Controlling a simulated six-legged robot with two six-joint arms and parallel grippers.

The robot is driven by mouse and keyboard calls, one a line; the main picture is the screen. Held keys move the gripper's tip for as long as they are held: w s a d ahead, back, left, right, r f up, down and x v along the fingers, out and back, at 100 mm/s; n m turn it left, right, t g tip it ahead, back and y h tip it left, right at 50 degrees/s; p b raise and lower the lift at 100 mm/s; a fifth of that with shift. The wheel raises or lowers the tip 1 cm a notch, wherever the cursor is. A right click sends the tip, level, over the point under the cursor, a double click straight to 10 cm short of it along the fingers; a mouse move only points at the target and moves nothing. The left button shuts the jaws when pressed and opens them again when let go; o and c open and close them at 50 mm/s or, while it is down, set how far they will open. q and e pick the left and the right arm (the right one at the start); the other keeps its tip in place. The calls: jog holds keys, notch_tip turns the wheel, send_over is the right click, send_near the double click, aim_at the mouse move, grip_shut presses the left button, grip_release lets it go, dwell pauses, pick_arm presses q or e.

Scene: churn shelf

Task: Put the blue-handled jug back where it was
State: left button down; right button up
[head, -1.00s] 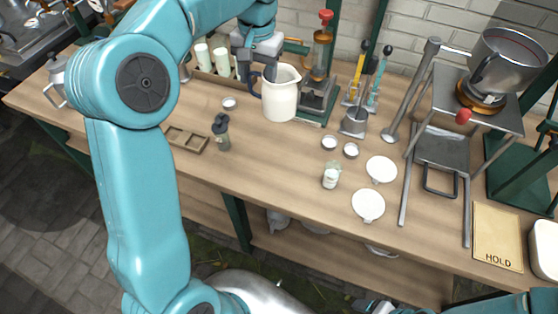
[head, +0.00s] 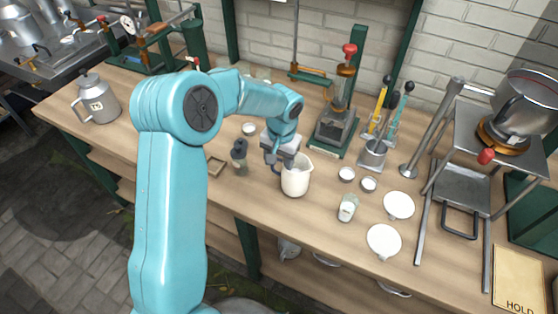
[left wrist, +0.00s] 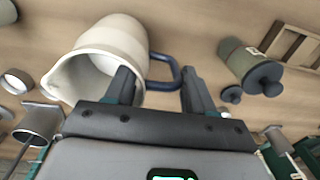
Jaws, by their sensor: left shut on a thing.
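The cream jug (head: 296,179) with a dark blue handle is upright at the middle of the wooden bench (head: 330,235), close to its top. I cannot tell whether its base touches. My left gripper (head: 279,160) is at the jug's left side, shut on the handle. In the left wrist view the jug (left wrist: 118,38) is on the left, its spout pointing left, and the blue handle (left wrist: 166,60) reaches between my left gripper's fingers (left wrist: 160,88). My right gripper is out of view.
A dark-topped jar (head: 240,160) stands left of the jug. Two small round dishes (head: 346,174) (head: 368,184), a small glass jar (head: 348,207) and two white plates (head: 399,205) (head: 383,240) lie to the right. A press stand (head: 335,130) stands behind.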

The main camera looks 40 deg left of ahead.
pick_arm(q)
jog(key=shift+f, duration=0.15)
jog(key=shift+f, duration=0.25)
jog(key=shift+c, duration=2)
grip_release()
jog(key=shift+r, duration=0.1)
notch_tip(320, 180, up, 12)
jog(key=shift+d+r, duration=0.15)
jog(key=shift+d, duration=0.3)
jog(key=shift+s, duration=0.1)
